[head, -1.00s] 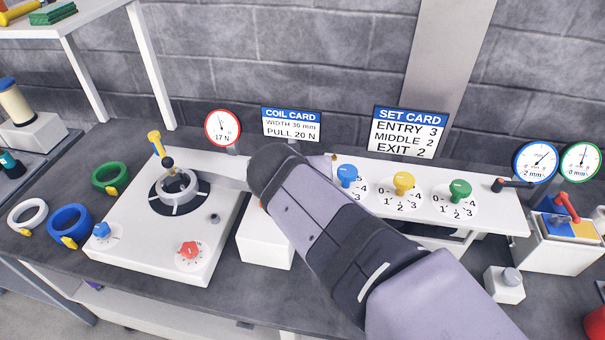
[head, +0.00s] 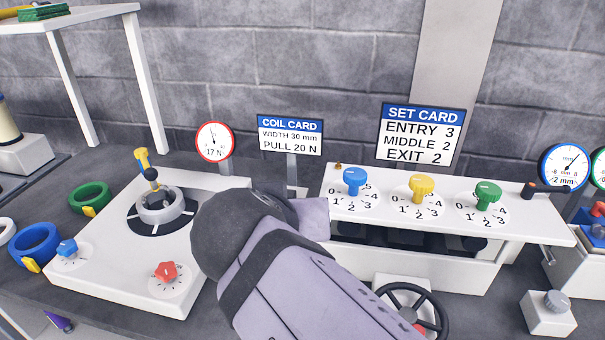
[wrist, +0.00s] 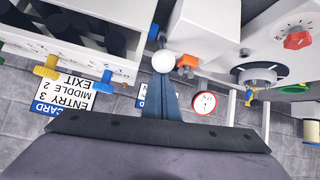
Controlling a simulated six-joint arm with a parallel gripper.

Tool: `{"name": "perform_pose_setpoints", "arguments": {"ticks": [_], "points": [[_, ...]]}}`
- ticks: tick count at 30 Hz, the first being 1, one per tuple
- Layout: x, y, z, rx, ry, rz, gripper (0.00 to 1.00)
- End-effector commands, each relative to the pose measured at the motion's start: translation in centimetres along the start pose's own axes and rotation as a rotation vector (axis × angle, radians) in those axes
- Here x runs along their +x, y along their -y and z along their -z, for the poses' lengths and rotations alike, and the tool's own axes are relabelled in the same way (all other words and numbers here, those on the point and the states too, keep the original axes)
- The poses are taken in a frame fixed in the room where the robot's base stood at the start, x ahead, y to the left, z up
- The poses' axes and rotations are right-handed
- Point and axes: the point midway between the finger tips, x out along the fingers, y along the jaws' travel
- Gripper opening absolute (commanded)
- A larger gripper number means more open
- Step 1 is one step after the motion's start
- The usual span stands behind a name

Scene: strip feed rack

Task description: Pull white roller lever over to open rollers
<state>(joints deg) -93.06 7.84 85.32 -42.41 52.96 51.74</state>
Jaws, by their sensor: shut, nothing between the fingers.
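The white ball knob of the roller lever (wrist: 164,61) shows in the wrist view, at the edge of the roller housing (wrist: 85,43). My gripper (wrist: 162,77) is shut and empty, with its narrow blue-grey fingers pointing at the knob. The fingertips overlap the knob in the picture; I cannot tell whether they touch it. In the head view my arm hides the lever and my fingertips. The roller housing (head: 470,271) stands there to the right of my arm, with dark rollers under its top plate.
Blue (head: 354,178), yellow (head: 421,186) and green (head: 487,194) dial knobs top the housing. A black handwheel (head: 408,293) is at its front. The white coil base (head: 115,245) is left of my arm. An orange part (wrist: 187,62) sits close beside the white knob.

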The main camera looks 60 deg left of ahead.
Motion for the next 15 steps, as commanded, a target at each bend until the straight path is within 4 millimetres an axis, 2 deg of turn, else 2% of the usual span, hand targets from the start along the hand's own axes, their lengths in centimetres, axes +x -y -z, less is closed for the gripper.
{"name": "perform_pose_setpoints", "arguments": {"ticks": [1,6,15], "points": [[0.3,0.3,-1.2,0.0,-0.001,0.002,0.0],[-0.2,0.6,-3.2,0.0,0.0,0.002,0.0],[-0.6,1.1,-5.4,0.0,0.009,-0.001,0.0]]}}
